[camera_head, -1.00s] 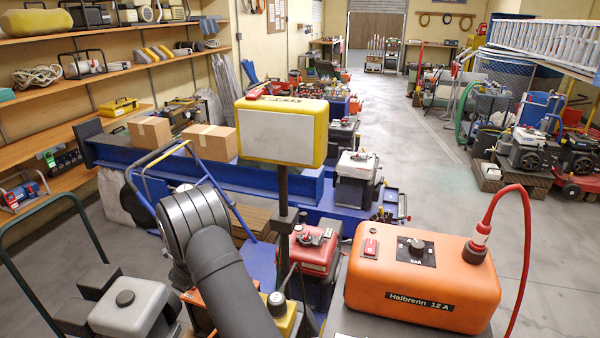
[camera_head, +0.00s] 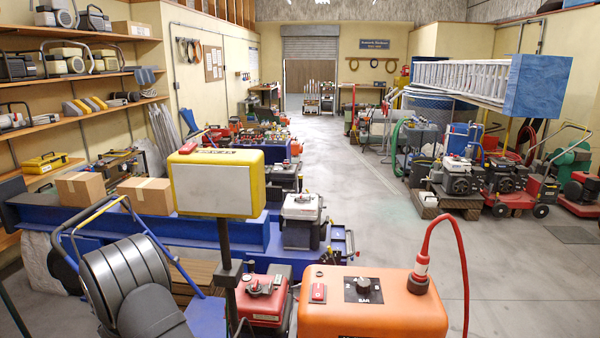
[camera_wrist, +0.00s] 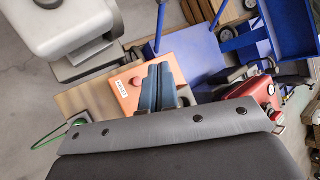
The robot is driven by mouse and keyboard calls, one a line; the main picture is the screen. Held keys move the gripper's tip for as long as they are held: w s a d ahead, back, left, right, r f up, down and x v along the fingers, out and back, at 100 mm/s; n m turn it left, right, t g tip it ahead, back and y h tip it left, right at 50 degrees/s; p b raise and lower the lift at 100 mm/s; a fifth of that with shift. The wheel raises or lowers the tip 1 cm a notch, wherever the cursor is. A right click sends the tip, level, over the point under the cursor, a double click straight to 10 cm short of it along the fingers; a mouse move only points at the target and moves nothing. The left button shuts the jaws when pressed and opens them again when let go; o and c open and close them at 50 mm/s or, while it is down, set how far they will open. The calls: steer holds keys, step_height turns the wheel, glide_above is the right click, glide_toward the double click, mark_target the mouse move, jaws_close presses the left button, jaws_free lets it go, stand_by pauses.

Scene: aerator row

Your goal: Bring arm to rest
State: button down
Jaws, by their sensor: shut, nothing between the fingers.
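My gripper (camera_wrist: 159,84) shows in the wrist view as two dark blue-grey fingers close together, shut and empty. It points down over an orange box with a white label (camera_wrist: 129,93); the height between them is hard to tell. My padded grey wrist part fills the lower half of that view. In the head view my dark grey arm (camera_head: 130,285) rises at the lower left, and the gripper is hidden there.
An orange unit (camera_head: 375,305) with a red hose stands close in front. A yellow-framed panel (camera_head: 215,182) on a post stands beside my arm. Blue benches (camera_head: 150,228) hold boxes and machines. The aisle floor (camera_head: 370,205) is clear at mid right.

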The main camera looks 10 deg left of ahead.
steer(key=shift+f, duration=0.1)
steer(key=shift+f, duration=2.6)
steer(key=s+d+r+n+g+y, duration=0.1)
steer(key=s+d+r+n+g, duration=0.2)
steer(key=r+n, duration=0.55)
steer(key=s+d+r+n+g+y, duration=0.15)
steer(key=s+r+n, duration=0.35)
steer(key=r, duration=0.7)
steer(key=s+d+r+n+h, duration=0.2)
steer(key=s+d+n, duration=0.1)
steer(key=d, duration=0.5)
steer(key=s+d+r+n+g+h, duration=0.1)
steer(key=s+d+r+n+h, duration=0.1)
steer(key=d+n, duration=0.3)
steer(key=s+d+r+n+g+h, duration=0.1)
steer(key=s+d+r+n+h, duration=0.2)
steer(key=d, duration=1)
steer(key=shift+s+d+r+n+h, duration=0.15)
steer(key=shift+r+n+h, duration=0.25)
steer(key=shift+n, duration=0.1)
steer(key=shift+s+d+r+n+h, duration=0.1)
steer(key=shift+s+r+n+h, duration=0.05)
steer(key=shift+r+n+h, duration=0.25)
steer(key=shift+d+f, duration=0.25)
steer(key=shift+f, duration=0.95)
